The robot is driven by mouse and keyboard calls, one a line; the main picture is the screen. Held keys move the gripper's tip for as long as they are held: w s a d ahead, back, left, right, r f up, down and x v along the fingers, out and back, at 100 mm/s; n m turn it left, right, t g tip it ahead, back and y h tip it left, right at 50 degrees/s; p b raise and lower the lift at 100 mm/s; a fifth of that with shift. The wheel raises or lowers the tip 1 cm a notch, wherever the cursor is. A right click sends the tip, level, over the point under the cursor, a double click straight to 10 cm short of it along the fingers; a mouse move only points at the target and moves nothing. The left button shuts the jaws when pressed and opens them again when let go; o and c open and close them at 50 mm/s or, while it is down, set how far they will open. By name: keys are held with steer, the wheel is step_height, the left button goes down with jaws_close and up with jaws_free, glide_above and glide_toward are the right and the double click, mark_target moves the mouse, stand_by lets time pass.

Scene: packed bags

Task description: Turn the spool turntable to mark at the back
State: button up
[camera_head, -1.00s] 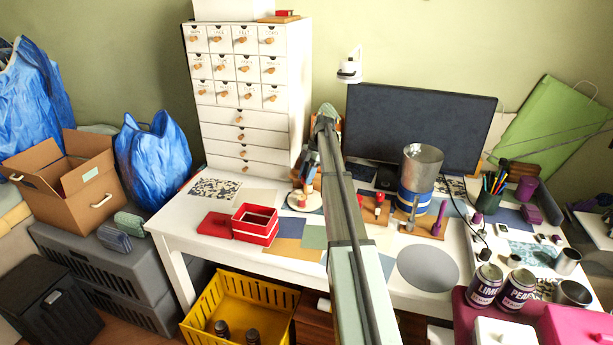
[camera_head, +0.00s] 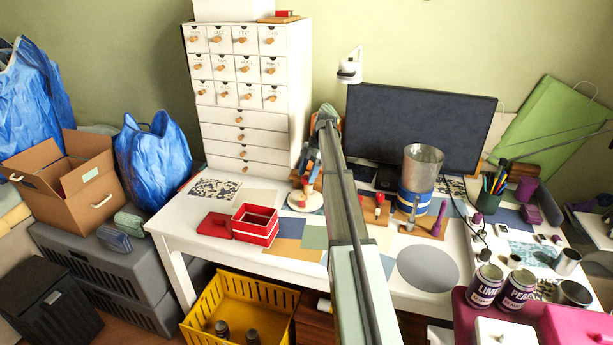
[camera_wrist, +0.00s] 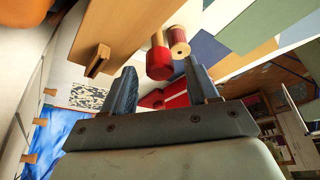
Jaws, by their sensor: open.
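The spool turntable (camera_head: 303,206) is a small white disc on the table in front of the drawer cabinet, partly hidden by my arm. Red and wood-coloured pieces stand on it. In the wrist view, a red spool (camera_wrist: 160,63) and a tan-ended spool (camera_wrist: 179,43) show beyond my fingers. My gripper (camera_wrist: 159,67) is open, with its two blue-grey fingers apart and the red spool in line with the gap. In the head view my gripper (camera_head: 309,160) is just above the disc, largely hidden. I cannot tell whether it touches anything. The mark at the back cannot be made out.
A white drawer cabinet (camera_head: 247,120) stands close behind on the left. A red open box (camera_head: 255,224) is in front. A wooden board with a peg (camera_wrist: 125,40) is close to my fingers in the wrist view. A monitor (camera_head: 420,125) and a tall tin (camera_head: 421,170) stand to the right.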

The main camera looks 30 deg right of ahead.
steer(key=v, duration=1)
steer(key=shift+d+r, duration=0.2)
steer(key=shift+r, duration=0.15)
